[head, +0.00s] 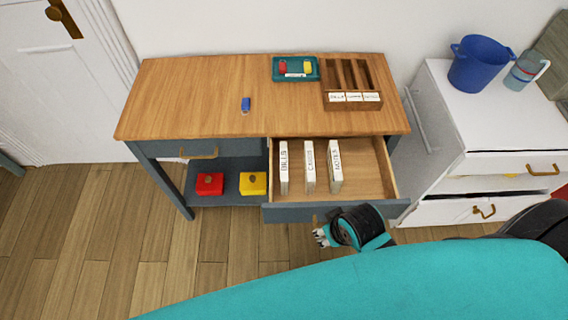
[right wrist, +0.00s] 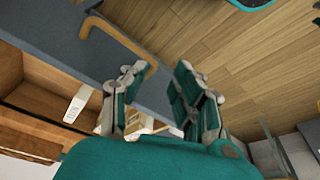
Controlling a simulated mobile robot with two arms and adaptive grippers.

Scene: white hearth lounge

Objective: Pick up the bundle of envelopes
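Three upright white envelope bundles stand in the open drawer (head: 372,172) in the head view: one marked BILLS (head: 284,168), a middle one apparently marked CARDS (head: 309,166), and one apparently marked NOTES (head: 335,166). My right gripper (head: 321,236) is just in front of the drawer's front panel, close to its handle. In the right wrist view its two teal fingers (right wrist: 160,88) are spread apart with nothing gripped. One bundle (right wrist: 77,106) shows left of the fingers there; another pale piece (right wrist: 148,126) is partly hidden behind them. My left gripper is not in view.
A wooden rack (head: 352,103) with three labelled slots and a teal tray (head: 274,74) are on the desk (head: 195,95). A blue item (head: 246,105) lies on its top. Red (head: 209,184) and yellow (head: 253,184) boxes sit on the lower shelf. A white cabinet (head: 490,115) stands right.

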